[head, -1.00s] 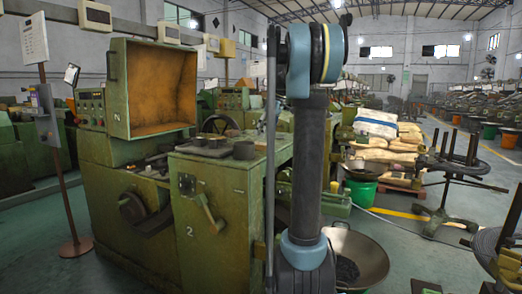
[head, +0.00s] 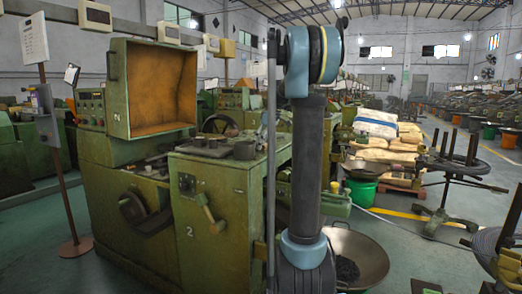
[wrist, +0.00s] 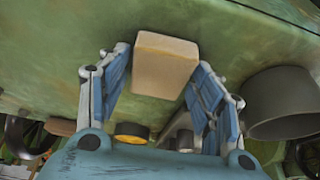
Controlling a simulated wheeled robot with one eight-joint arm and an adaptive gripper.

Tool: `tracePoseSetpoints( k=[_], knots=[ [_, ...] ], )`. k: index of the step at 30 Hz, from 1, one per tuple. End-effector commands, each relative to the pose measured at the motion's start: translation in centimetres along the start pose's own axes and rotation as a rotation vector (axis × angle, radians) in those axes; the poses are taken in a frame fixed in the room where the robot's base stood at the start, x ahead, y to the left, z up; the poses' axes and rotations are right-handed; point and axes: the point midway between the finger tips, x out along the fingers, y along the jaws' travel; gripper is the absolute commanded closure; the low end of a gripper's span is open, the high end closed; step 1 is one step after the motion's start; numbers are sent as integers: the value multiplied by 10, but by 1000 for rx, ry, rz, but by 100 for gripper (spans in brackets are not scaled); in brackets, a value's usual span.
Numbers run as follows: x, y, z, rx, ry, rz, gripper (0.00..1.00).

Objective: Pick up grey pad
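In the wrist view a small beige-grey block (wrist: 165,65), likely the grey pad, is at a mottled green metal surface (wrist: 60,40). My gripper (wrist: 163,57) straddles the block with one blue-padded finger on each side. The fingertips are very close to its side faces; I cannot tell whether they press on it, or whether the block rests on the surface or is held. In the head view I cannot make out the gripper or the block.
A dark cylindrical cup (wrist: 283,103) stands right of the gripper in the wrist view. In the head view a green machine (head: 215,210) has several small round containers on its top. A wide metal pan (head: 358,250) is at the lower right.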

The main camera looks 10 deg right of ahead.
Motion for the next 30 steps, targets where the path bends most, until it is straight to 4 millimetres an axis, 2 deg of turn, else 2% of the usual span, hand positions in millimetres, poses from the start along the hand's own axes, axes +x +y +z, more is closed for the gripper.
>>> tracePoseSetpoints(
  k=[1, 3, 5, 6, 12, 16, 30],
  knots=[
    [0, 0, 0, 0, 0, 0, 61],
    [0, 0, 0, 0, 0, 0, 74],
    [0, 0, 0, 0, 0, 0, 74],
    [0, 0, 0, 0, 0, 0, 78],
    [-1, 0, 0, 0, 0, 0, 78],
    [-8, 0, -3, 0, 0, 0, 78],
    [-78, 0, -32, 0, 0, 0, 78]
  ],
)
